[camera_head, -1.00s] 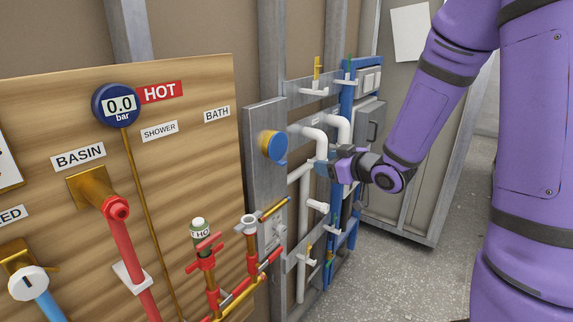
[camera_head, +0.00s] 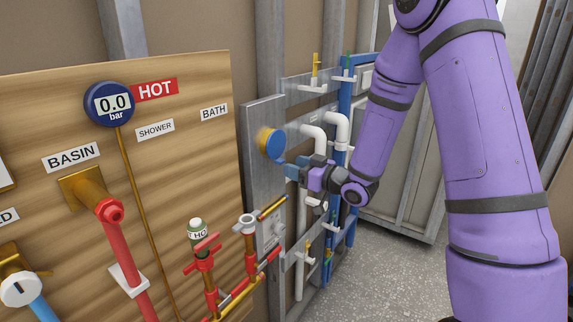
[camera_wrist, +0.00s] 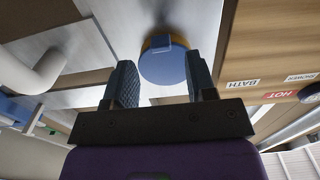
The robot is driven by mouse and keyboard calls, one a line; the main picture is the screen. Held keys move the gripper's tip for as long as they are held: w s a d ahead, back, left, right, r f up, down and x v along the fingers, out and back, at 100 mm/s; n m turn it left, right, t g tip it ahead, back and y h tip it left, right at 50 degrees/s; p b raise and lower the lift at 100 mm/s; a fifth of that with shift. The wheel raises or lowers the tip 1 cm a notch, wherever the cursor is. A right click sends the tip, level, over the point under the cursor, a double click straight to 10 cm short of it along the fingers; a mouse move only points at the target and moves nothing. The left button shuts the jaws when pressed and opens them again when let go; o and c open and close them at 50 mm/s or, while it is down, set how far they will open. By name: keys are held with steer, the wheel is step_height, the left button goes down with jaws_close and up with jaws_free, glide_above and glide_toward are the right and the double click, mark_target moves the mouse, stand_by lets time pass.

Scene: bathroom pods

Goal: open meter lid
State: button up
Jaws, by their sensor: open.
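The meter is a round brass-coloured body with a blue lid (camera_head: 276,144), mounted on a grey metal panel in the head view. The lid looks closed over the meter's face. In the wrist view the blue lid (camera_wrist: 164,66) lies ahead of my gripper, with a small blue tab at its top edge. My gripper (camera_head: 284,166) is just right of and below the lid in the head view. In the wrist view its two fingers (camera_wrist: 160,84) are apart, one on each side of the lid's near edge, with nothing held. Contact with the lid cannot be told.
White pipes (camera_head: 337,128) and a blue upright frame (camera_head: 352,220) stand right of the meter, close to my arm. A wooden board (camera_head: 180,165) with a pressure gauge (camera_head: 112,104) and red pipework is at left. Grey floor (camera_head: 390,275) is open below my arm.

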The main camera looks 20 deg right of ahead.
mark_target(283, 162)
steer(key=shift+x, duration=1.75)
jaws_close()
